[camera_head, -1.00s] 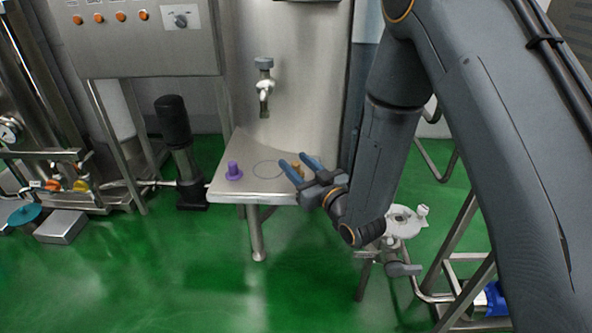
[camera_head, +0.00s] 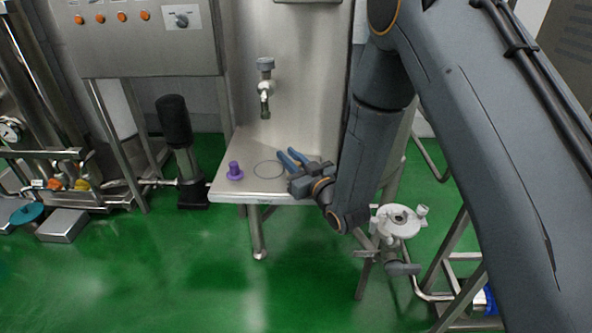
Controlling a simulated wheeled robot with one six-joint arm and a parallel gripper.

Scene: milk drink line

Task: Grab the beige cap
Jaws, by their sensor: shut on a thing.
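My gripper (camera_head: 287,153) is over the right part of the small steel shelf (camera_head: 222,187), with its blue fingers close together and pointing away toward the tank. It is shut on the beige cap, which the fingers and gripper body hide in this view. Whether the cap still touches the shelf cannot be told.
A purple cap (camera_head: 235,172) stands on the left of the shelf, beside a thin drawn circle (camera_head: 268,170). A tap (camera_head: 265,88) juts from the tank above the shelf. A white round fitting (camera_head: 399,221) stands below right of my gripper. Green floor (camera_head: 180,285) lies open in front.

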